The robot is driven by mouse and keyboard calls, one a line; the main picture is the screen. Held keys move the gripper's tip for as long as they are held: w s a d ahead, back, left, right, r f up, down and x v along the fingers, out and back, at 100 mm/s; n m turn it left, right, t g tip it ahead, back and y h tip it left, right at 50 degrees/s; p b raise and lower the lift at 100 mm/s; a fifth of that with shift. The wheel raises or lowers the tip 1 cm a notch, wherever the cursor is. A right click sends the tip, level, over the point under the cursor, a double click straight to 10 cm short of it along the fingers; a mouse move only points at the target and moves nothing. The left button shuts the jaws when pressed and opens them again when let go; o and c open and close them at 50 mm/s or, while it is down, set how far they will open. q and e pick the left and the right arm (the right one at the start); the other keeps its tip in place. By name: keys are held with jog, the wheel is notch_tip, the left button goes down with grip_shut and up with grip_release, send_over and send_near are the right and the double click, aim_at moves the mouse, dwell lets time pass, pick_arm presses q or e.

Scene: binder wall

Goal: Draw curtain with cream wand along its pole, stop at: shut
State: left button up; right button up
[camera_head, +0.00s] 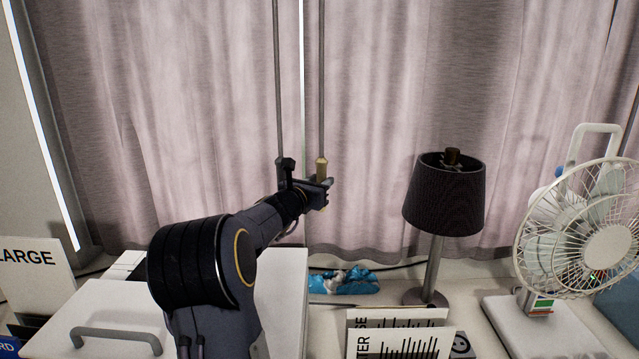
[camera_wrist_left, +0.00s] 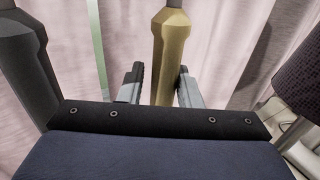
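The cream wand (camera_head: 321,168) hangs on a grey rod in front of the right curtain panel (camera_head: 370,80). A dark wand (camera_head: 280,90) hangs just left of it, before the left panel (camera_head: 190,90). A narrow bright strip shows between the panels. My left gripper (camera_head: 322,186) is at the cream wand's handle. In the left wrist view the handle (camera_wrist_left: 172,50) stands between its fingers, with a small gap at the left finger, so the gripper looks open around it. The dark wand's handle (camera_wrist_left: 25,60) is outside the fingers. The pole is out of view. My right gripper is not in view.
A dark-shaded lamp (camera_head: 445,195) and a white fan (camera_head: 580,230) stand to the right. A blue crumpled packet (camera_head: 343,282) lies below the curtain. White boxes (camera_head: 90,320) sit at lower left, and printed cards (camera_head: 400,342) stand at the front.

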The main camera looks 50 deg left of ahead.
pick_arm(q)
jog(key=b+v, duration=0.2)
jog(key=v, duration=0.5)
jog(key=shift+s, duration=0.3)
jog(key=shift+d, duration=0.1)
